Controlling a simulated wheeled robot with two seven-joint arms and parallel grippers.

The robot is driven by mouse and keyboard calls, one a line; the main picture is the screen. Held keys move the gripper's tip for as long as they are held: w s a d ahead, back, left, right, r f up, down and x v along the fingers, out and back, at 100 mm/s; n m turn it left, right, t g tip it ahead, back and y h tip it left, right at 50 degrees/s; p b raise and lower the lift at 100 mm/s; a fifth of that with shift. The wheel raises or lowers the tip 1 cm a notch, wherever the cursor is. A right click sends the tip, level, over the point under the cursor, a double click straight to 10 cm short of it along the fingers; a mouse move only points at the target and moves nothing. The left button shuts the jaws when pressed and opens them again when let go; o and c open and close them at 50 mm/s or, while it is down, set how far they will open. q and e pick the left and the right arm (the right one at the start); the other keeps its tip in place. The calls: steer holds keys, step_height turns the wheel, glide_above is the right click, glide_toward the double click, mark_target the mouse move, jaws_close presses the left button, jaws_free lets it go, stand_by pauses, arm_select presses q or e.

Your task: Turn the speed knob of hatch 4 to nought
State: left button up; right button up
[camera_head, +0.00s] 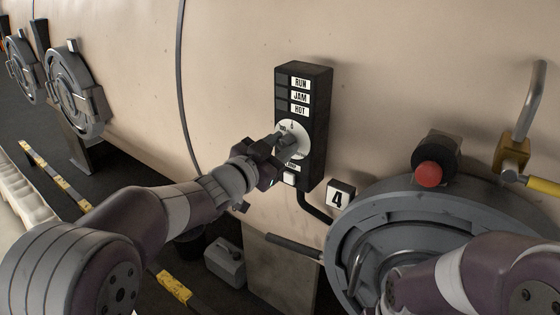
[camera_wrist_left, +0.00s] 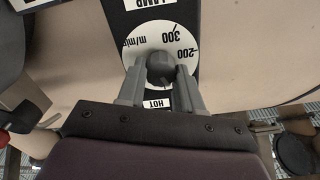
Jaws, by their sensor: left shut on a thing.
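The speed knob (camera_wrist_left: 160,68) is a dark round knob on a white dial (camera_wrist_left: 140,38) marked m/min, 200 and 300. The dial (camera_head: 303,141) sits on a black control box (camera_head: 318,125) with RUN, JAM and HOT labels. A plate with the number 4 (camera_head: 339,199) is just below the box. My left gripper (camera_head: 279,144) reaches the dial, and in the left wrist view its two fingers (camera_wrist_left: 158,88) are shut on the knob from both sides. The knob's pointer is not clear. My right arm shows at the lower right, but its gripper is not clearly seen.
The round grey hatch (camera_head: 362,225) is at the lower right, with a red button (camera_head: 429,174) above it. A yellow-based handle (camera_head: 513,152) is at the far right. A grey box (camera_head: 225,262) stands on the floor. Other hatches (camera_head: 76,95) line the wall at left.

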arm_select(q)
steer(key=m+b, duration=0.3)
steer(key=shift+f, duration=0.15)
steer(key=shift+m+b, duration=0.8)
steer(key=shift+m, duration=0.3)
steer(key=shift+r, duration=0.2)
steer(key=o, duration=1)
steer(key=shift+d, duration=0.1)
steer(key=shift+s+f, duration=0.1)
steer(key=shift+s+a, duration=0.25)
steer(key=shift+a, duration=0.05)
steer(key=b+v, duration=0.3)
steer(key=v, duration=0.9)
steer(key=shift+d, duration=0.1)
